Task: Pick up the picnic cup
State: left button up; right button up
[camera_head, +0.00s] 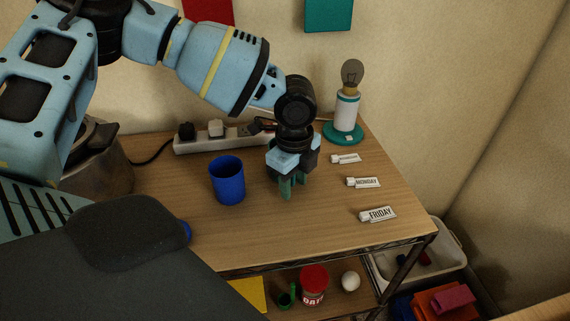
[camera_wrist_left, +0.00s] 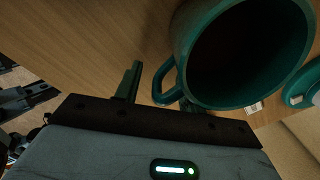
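A blue cup (camera_head: 228,182) stands upright on the wooden top, left of my left gripper (camera_head: 291,186). That gripper points down, its fingers low over the top and apart from the blue cup. A teal cup with a handle (camera_wrist_left: 181,42) fills the upper right of the left wrist view, its dark inside facing the camera. One dark green finger (camera_wrist_left: 130,82) shows left of the handle, with a gap between them; the other finger is mostly hidden. I cannot make out the teal cup in the head view, nor tell which cup is the picnic cup.
A power strip (camera_head: 196,147) lies along the wall. A bulb lamp (camera_head: 346,112) stands at the back right, near several white labelled tags (camera_head: 378,214). A lower shelf holds a red-lidded jar (camera_head: 314,285) and a white ball (camera_head: 350,281). A pale bin (camera_head: 457,243) stands right.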

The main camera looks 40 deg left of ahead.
pick_arm(q)
grip_shut()
dwell(0.6)
notch_tip(320, 180, up, 18)
dwell(0.6)
